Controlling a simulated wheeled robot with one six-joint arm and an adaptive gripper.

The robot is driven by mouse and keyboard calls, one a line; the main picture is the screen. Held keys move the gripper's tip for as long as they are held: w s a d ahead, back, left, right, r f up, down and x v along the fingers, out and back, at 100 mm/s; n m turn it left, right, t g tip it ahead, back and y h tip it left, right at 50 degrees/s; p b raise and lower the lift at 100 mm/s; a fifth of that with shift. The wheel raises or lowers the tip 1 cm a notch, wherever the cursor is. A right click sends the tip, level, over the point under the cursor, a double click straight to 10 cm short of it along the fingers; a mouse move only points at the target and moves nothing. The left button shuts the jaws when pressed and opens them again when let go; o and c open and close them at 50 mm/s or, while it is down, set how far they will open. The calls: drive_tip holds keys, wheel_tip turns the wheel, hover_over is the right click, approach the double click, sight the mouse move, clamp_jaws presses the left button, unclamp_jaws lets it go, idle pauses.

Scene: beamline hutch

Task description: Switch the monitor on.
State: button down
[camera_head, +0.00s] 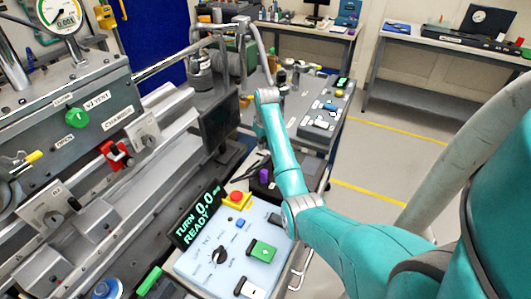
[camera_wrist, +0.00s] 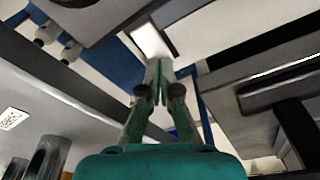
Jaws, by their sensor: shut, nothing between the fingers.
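My gripper (camera_wrist: 158,68) is in the wrist view with its two fingers together, shut and empty. It points up toward a pale surface with blue and grey parts near it. In the head view my arm reaches up the middle, and its fingertips cannot be made out. A small dark monitor (camera_head: 313,9) stands on the back table at the top of the head view, its screen black. A blue-white control box (camera_head: 232,250) is at the front with a lit display (camera_head: 196,217) reading "TURN 0.0 READY". I cannot tell which of these screens the task means.
The box carries a red button (camera_head: 237,197), a black knob (camera_head: 218,255) and a green rocker (camera_head: 261,250). A grey chamber with a gauge (camera_head: 61,16) fills the left. Another grey panel (camera_head: 322,112) with switches is beyond my arm. Floor at right (camera_head: 400,150) is clear.

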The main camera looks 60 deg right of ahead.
sight(262, 151)
drive_tip(key=shift+f, duration=0.8)
idle(0.4)
drive_tip(key=shift+r, duration=3.55)
